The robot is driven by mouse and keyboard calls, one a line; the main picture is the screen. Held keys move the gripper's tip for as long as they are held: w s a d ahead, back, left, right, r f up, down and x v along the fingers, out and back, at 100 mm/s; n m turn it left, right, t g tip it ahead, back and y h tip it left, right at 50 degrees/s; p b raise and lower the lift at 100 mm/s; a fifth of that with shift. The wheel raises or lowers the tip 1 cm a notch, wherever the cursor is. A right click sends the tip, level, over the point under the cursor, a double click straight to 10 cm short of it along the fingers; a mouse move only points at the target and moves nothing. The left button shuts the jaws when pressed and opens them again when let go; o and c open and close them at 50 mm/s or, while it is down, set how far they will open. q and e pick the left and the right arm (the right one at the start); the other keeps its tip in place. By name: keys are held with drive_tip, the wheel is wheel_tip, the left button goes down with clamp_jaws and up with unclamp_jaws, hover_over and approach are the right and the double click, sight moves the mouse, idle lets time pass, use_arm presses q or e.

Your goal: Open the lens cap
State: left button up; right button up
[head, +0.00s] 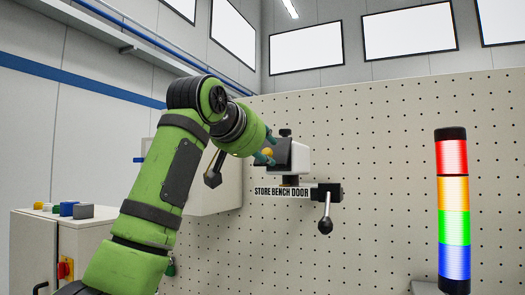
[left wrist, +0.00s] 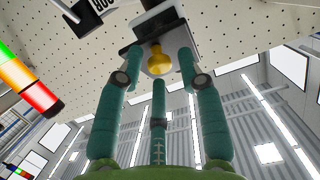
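A white box-shaped camera (head: 292,158) with a dark front face stands out from the pegboard in the head view, partly behind my left gripper. A yellow knob (left wrist: 158,62) sits on the dark plate (left wrist: 150,30) at its front, which looks like the lens cap; the plate looks closed against the box. The knob also shows in the head view (head: 267,152). My left gripper (head: 265,152) has its teal fingers spread around the knob; in the left wrist view (left wrist: 159,65) gaps show between knob and fingers. My right gripper is not in view.
Below the camera is a "STORE BENCH DOOR" label (head: 281,192) with a black lever handle (head: 326,210) to its right. A signal tower (head: 453,205) stands at the right. A cabinet with coloured buttons (head: 65,240) stands at the left. The pegboard between handle and tower is clear.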

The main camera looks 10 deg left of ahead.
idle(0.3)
use_arm(q)
drive_tip(key=v, duration=1.2)
